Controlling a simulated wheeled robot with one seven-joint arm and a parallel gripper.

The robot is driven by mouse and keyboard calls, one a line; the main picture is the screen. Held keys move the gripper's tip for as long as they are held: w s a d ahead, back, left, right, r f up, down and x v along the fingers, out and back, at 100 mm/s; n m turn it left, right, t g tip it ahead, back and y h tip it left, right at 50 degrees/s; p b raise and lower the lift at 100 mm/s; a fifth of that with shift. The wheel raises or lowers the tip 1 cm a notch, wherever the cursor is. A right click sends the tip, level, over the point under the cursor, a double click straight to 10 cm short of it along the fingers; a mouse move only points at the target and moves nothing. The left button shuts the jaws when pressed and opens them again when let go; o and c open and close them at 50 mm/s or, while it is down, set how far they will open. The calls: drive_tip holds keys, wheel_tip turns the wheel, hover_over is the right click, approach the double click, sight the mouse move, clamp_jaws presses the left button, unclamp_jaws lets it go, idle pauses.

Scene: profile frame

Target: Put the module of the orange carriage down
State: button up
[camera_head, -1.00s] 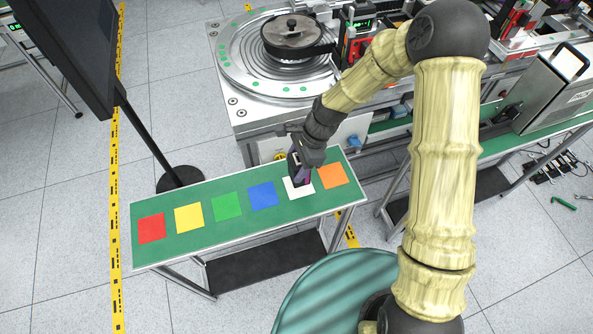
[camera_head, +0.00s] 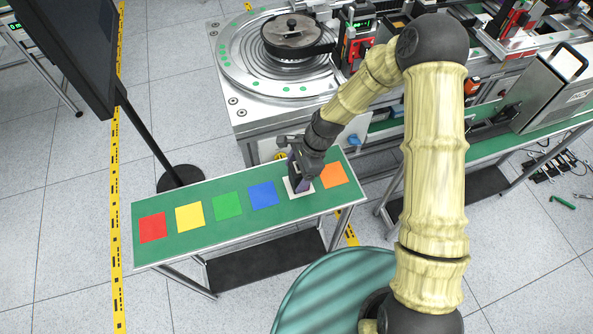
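My gripper (camera_head: 300,172) points down over the white square (camera_head: 307,191) on the green table (camera_head: 163,209). A small dark, purplish module (camera_head: 294,172) shows at the fingertips, roughly upright, its lower end at the white square and covering part of it. The fingers and module blend together, so I cannot tell whether the fingers are closed on it or whether it touches the table. I cannot make out which carriage is the orange one. An orange square (camera_head: 333,175) lies bare at the table's right end.
Red (camera_head: 152,228), yellow (camera_head: 189,217), green (camera_head: 227,206) and blue (camera_head: 263,194) squares lie bare to the left. A round machine table (camera_head: 250,70) with a pan-like part stands behind. A monitor on a stand (camera_head: 180,178) is at the left.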

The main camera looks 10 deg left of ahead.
drive_tip(key=b+v, duration=0.1)
drive_tip(key=v, duration=1.1)
drive_tip(key=shift+w+r, duration=0.1)
drive_tip(key=shift+r, duration=0.05)
idle(0.5)
drive_tip(key=s+d+r+n+t+h, duration=0.1)
drive_tip(key=s+d+r+n, duration=0.1)
drive_tip(key=d, duration=0.5)
drive_tip(key=s+d+r+n+t+h, duration=0.1)
drive_tip(key=s+d+r+n+t, duration=0.1)
drive_tip(key=d, duration=0.6)
drive_tip(key=s+d+r+n+t+h, duration=0.1)
drive_tip(key=s+d+r+n, duration=0.3)
drive_tip(key=d+n, duration=0.3)
drive_tip(key=shift+s+d+n+t+h, duration=0.2)
drive_tip(key=shift+s+n+t+h, duration=0.15)
drive_tip(key=shift+s, duration=0.25)
